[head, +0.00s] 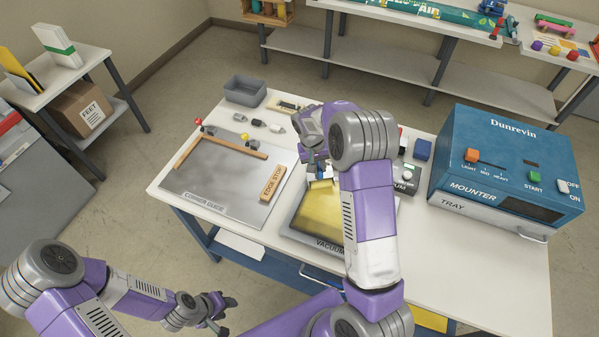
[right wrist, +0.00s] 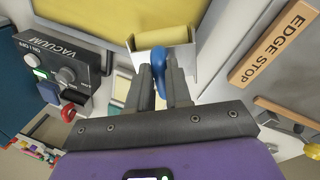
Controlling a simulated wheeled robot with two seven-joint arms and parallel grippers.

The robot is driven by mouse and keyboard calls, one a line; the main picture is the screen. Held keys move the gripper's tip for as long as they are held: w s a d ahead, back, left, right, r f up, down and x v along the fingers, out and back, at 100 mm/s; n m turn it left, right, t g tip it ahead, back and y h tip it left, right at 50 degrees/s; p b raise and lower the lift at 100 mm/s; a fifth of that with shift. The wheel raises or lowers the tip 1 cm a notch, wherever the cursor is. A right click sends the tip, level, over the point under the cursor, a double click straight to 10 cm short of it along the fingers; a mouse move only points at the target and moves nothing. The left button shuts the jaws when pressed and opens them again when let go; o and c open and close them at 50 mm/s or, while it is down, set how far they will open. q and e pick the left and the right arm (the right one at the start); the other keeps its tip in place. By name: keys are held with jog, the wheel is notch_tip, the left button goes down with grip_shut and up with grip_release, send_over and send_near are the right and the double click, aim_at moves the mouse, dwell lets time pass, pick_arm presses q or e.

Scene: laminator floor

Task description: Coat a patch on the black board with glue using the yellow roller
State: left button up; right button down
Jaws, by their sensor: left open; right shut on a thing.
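My right gripper (right wrist: 160,80) is shut on the blue handle (right wrist: 159,66) of the yellow roller (right wrist: 165,36). The roller's pale yellow cylinder sits in a light metal frame, close to a yellow surface (right wrist: 85,10); I cannot tell whether it touches. In the head view the yellow surface (head: 318,217) lies on a dark flat bed marked VACUUM (head: 296,238), partly hidden by my right arm. No plainly black board shows, and I cannot make out a glue patch. My left gripper (head: 222,307) is open and empty, low at the left, off the table's front edge.
A grey corner guide board (head: 215,190) with a wooden edge stop (head: 272,183) lies left of the bed. The blue mounter (head: 510,160) stands at right. A vacuum control box (right wrist: 75,65) is beside the bed. A grey bin (head: 245,90) stands at the table's back left corner.

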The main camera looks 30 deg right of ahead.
jog(key=shift+w+a, duration=0.3)
jog(key=shift+a, duration=0.05)
jog(key=shift+w+r+p, duration=0.2)
jog(key=shift+r+p, duration=0.1)
jog(key=shift+p, duration=0.05)
jog(key=r, duration=0.1)
jog(key=r+p, duration=0.1)
jog(key=r, duration=0.1)
jog(key=shift+s+r, duration=0.15)
jog(key=shift+s, duration=0.1)
jog(key=shift+w+r+p, duration=0.1)
jog(key=shift+r+p, duration=1.55)
jog(key=shift+r, duration=0.35)
